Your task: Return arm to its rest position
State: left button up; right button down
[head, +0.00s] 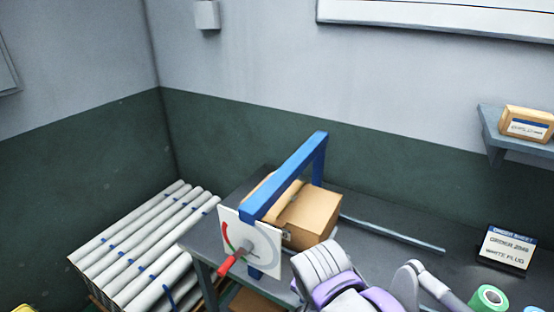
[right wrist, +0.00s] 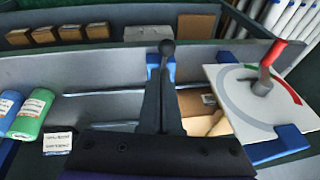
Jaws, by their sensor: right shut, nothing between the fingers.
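In the head view a grey and purple section of my arm (head: 345,285) rises from the bottom edge, beside the table. No gripper fingertips show in that view. In the right wrist view my right gripper (right wrist: 168,52) has its dark fingers shut together, with nothing between them. Its tips appear left of a white dial board (right wrist: 245,100) with a red-handled lever (right wrist: 267,70). The same dial board (head: 262,242) and red lever (head: 232,262) stand at the table's near left end in the head view. My left gripper is not in view.
A blue frame (head: 290,178) spans a cardboard box (head: 308,215) on the dark table (head: 385,215). A metal rail (head: 395,234) runs to the right. An order sign (head: 505,250) and green roll (head: 490,299) are at the right. White tubes (head: 140,245) lie at left.

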jog(key=s+d+f+n+t, duration=0.2)
jog(key=s+d+f+n, duration=0.5)
jog(key=f, duration=0.3)
jog(key=shift+s+d+n+y, duration=0.4)
jog(key=shift+s, duration=0.3)
jog(key=shift+f, duration=0.1)
dwell(0.5)
